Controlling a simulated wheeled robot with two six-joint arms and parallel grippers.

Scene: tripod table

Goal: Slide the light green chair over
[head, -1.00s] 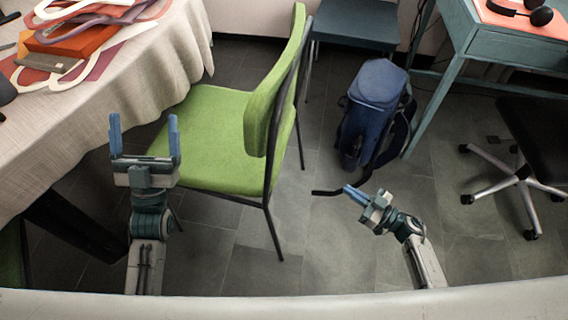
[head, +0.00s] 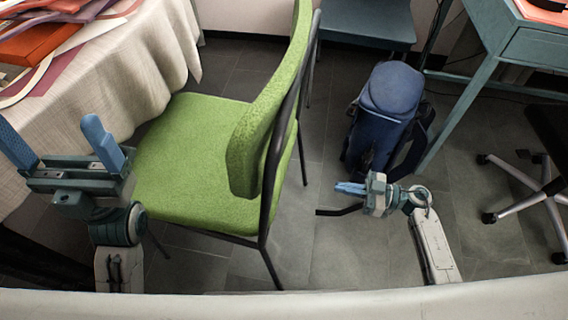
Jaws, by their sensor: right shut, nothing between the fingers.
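The light green chair (head: 190,165) stands upright on the floor at centre-left, its seat partly beside the cloth-covered table. Its backrest (head: 262,125) faces right, on a dark metal frame. My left gripper (head: 60,145) is open and empty at the left, in front of the table and left of the chair seat in the picture. My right gripper (head: 345,188) is shut and empty to the right of the chair. Its blue fingers point left toward the backrest's side, with a gap of floor between.
A table with a beige cloth (head: 150,60) is at the left, with papers and folders on it. A blue backpack (head: 385,105) stands close behind my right gripper. A dark chair (head: 365,30), a teal desk (head: 490,55) and a wheeled chair base (head: 520,185) are beyond. Grey floor is open at front centre.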

